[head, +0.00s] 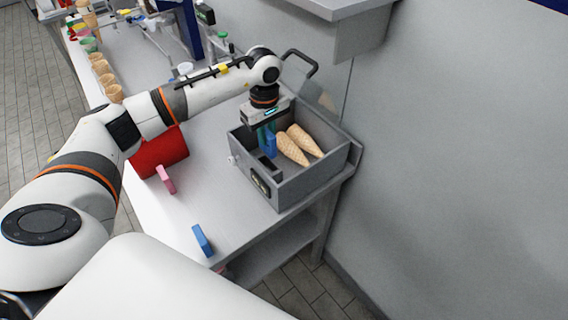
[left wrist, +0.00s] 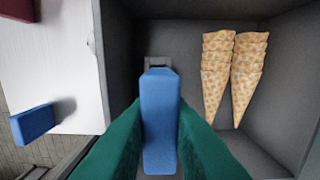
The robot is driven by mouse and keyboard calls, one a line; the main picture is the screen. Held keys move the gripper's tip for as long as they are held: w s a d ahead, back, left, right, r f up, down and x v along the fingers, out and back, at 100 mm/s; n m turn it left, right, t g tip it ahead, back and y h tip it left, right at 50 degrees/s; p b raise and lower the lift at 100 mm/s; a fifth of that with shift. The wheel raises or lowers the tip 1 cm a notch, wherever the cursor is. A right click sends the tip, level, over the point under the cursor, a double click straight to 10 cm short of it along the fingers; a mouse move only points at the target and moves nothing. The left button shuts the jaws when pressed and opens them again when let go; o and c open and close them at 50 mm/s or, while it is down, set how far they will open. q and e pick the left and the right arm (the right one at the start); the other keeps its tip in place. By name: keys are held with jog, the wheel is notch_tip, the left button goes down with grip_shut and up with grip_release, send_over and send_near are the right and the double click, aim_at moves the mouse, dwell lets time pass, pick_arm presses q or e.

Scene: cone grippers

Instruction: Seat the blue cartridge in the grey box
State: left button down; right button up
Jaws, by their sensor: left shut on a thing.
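My left gripper (head: 266,138) reaches down into the open grey box (head: 308,184), its green fingers shut on a blue cartridge (head: 271,145). In the left wrist view the held blue cartridge (left wrist: 160,120) stands between the two fingers (left wrist: 158,128). Just beyond its end, a small grey holder (left wrist: 157,62) shows on the box floor, partly hidden by the cartridge. I cannot tell whether the cartridge touches it. My right gripper is not in view.
Two stacks of waffle cones (head: 300,146) lie in the box, right of the gripper. A second blue cartridge (head: 202,240) stands near the table's front edge. A grey wall is at right.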

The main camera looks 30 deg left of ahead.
aim_at(266, 153)
pick_arm(q)
jog(key=f, duration=0.1)
jog(key=f+b, duration=0.1)
jog(key=f, duration=0.2)
jog(key=shift+s+b, duration=0.3)
jog(key=shift+b, duration=0.05)
jog(key=shift+w+f+b, duration=0.1)
jog(key=shift+f+b, duration=1)
jog(key=shift+f, duration=1.2)
jog(key=shift+f, duration=0.1)
jog(key=c, duration=1.8)
grip_release()
jog(key=o, duration=0.5)
